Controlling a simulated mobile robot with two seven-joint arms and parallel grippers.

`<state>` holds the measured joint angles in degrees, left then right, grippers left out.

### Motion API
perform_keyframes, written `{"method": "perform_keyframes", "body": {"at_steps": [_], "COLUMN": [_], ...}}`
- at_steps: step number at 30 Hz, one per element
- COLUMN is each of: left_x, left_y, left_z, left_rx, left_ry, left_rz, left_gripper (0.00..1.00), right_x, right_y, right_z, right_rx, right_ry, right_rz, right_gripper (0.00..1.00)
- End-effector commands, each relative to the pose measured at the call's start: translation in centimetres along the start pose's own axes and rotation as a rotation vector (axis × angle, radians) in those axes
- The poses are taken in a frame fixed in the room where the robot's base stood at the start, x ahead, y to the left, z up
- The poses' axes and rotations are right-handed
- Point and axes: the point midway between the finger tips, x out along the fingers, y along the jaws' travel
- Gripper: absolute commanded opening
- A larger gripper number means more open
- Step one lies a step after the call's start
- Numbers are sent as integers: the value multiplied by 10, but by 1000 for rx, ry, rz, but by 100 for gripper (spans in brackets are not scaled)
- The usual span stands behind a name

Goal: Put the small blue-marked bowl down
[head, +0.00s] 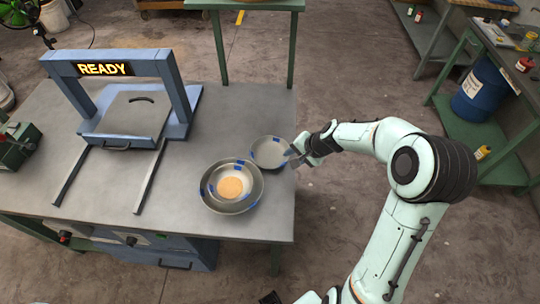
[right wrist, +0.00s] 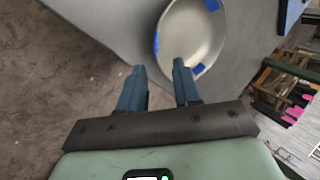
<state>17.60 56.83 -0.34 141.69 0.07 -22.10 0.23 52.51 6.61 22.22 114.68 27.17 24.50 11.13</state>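A shallow grey bowl with blue marks (head: 268,153) appears to rest on the table near its right edge. It also shows in the right wrist view (right wrist: 195,38), with blue patches on its rim. My right gripper (head: 296,155) is at this bowl's right side. In the right wrist view its two blue fingers (right wrist: 160,72) are apart, with the near rim close to the fingertips; whether they touch it is unclear. A larger bowl (head: 245,205) stands in front, with another blue-marked bowl (head: 216,174) nested inside holding something orange-tan (head: 229,188).
The grey table (head: 185,200) carries a blue frame press with a "READY" sign (head: 103,69) at the left. A green stand (head: 245,5) is behind. The table is bare between press and bowls. A blue barrel (head: 480,90) stands at the far right.

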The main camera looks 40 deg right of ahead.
Motion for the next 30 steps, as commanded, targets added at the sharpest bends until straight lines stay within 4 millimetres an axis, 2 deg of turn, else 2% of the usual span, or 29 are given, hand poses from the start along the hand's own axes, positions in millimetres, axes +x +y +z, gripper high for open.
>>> {"method": "perform_keyframes", "body": {"at_steps": [3, 9, 17, 21, 30], "left_x": [-5, -8, -8, -8, -8], "left_y": [2, 4, 4, 4, 4], "left_z": [-1, -2, -2, -2, -2], "left_rx": [1, 2, 2, 2, 2], "left_ry": [2, 4, 4, 4, 4], "left_rz": [1, 2, 2, 2, 2], "left_gripper": [32, 32, 32, 32, 32], "right_x": [19, 42, 45, 45, 45], "right_y": [0, 0, 0, 0, 0], "right_z": [4, 4, 3, 3, 3], "right_rx": [2, 1, 0, 0, 0], "right_ry": [-8, -4, -1, -1, -1], "right_rz": [0, -1, -1, 0, -1], "right_gripper": [33, 33, 33, 0, 0]}}
